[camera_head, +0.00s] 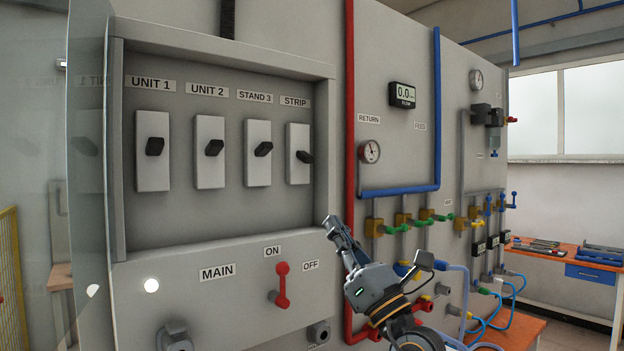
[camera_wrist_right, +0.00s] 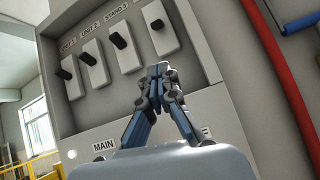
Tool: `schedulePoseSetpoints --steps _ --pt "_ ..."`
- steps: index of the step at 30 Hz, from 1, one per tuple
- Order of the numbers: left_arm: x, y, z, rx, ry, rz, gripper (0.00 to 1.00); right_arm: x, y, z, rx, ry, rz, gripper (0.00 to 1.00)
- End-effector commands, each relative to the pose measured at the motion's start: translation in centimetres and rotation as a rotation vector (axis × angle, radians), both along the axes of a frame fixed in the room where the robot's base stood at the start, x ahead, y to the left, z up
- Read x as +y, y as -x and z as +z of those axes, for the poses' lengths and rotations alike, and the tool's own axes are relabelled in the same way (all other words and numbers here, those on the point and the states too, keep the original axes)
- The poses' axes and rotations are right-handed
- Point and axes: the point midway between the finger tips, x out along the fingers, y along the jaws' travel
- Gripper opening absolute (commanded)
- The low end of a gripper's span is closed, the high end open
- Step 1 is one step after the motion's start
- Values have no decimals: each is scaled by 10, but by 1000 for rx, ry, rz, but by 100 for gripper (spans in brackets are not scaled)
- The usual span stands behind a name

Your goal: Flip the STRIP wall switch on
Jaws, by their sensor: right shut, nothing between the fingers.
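The STRIP switch is the rightmost of the row in the recessed grey panel, a black lever (camera_head: 304,157) on a white plate (camera_head: 297,172) under the STRIP label (camera_head: 295,102). Its lever sticks out to the right; I cannot tell its on or off position. In the right wrist view the STRIP lever (camera_wrist_right: 157,24) lies beyond the fingertips. My right gripper (camera_head: 331,221) is shut and empty, below and right of the switch by the recess's lower right corner, apart from the lever. Its closed fingers (camera_wrist_right: 158,70) show in the wrist view. My left gripper is out of view.
The UNIT 1 (camera_head: 153,165), UNIT 2 (camera_head: 210,170) and STAND 3 (camera_head: 258,170) switches stand left of STRIP. A red MAIN handle (camera_head: 281,285) is below. The recess has a raised frame (camera_head: 325,160). A red pipe (camera_head: 350,100) runs right of it.

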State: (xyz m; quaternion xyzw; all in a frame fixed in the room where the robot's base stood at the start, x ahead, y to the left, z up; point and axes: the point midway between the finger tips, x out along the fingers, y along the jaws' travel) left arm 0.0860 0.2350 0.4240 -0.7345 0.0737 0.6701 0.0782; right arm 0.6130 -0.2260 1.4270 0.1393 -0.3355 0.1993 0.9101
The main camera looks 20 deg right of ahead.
Motion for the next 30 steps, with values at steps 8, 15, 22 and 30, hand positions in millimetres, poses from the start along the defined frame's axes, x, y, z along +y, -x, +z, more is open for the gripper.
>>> schedulePoseSetpoints --steps 8,15,22,30 --pt "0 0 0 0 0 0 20 -7 -5 23 0 133 -127 0" --pt "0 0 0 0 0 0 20 -6 -5 22 1 133 -127 0" --pt "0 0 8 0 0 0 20 -3 -14 33 1 133 -126 0" --pt "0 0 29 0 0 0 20 10 -50 65 2 133 -126 0"
